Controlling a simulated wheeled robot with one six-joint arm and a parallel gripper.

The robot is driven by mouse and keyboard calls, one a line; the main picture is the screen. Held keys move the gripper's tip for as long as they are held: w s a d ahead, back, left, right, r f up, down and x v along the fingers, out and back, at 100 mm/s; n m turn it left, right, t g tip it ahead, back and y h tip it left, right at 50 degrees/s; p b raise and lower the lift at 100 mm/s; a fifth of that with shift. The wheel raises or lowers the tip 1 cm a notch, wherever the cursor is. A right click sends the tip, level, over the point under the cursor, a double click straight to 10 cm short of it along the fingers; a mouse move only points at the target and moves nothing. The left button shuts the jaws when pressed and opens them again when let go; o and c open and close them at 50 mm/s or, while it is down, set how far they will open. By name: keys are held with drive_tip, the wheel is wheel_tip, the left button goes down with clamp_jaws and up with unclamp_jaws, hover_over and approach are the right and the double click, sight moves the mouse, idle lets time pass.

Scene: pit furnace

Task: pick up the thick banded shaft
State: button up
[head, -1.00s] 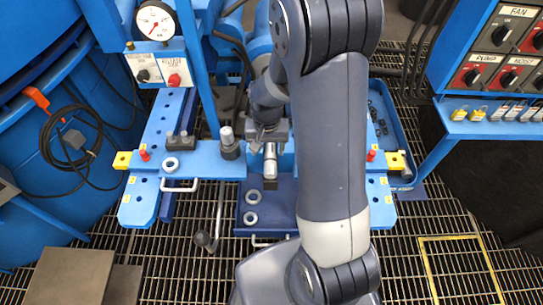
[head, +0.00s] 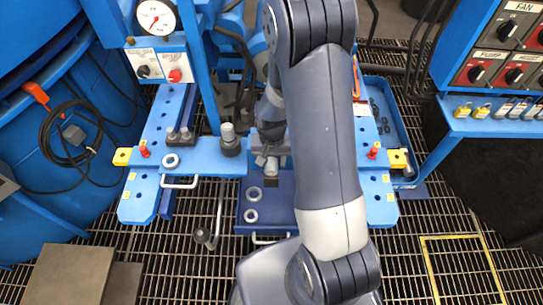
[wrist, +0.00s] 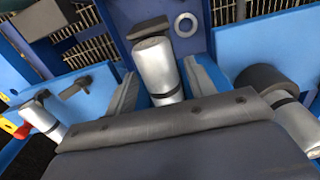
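A silver shaft with a dark band (wrist: 156,68) stands between the fingers of my gripper (wrist: 163,90) in the wrist view. The grey finger pads are on either side of it, with a narrow gap at each side, so the gripper looks open around it. In the head view my gripper (head: 270,157) is over the blue stand, and the shaft (head: 271,167) shows only partly beneath it. Other silver shafts stand at the sides: one with a thick dark collar (head: 228,140), also in the wrist view (wrist: 297,122), and a banded one at the wrist view's left (wrist: 40,118).
A blue tray with rings (head: 252,205) lies in front of the stand. Small dark pegs (head: 178,136) and a ring (head: 171,161) are on the left. A gauge panel (head: 157,18) rises at back left, a switch panel (head: 505,60) at right. Open grating lies in front.

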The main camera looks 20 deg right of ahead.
sight(271, 160)
clamp_jaws()
idle(0.3)
drive_tip(key=shift+r, duration=0.15)
wheel_tip(271, 160, up, 10)
drive_tip(key=p, duration=0.1)
drive_tip(key=shift+p, duration=0.35)
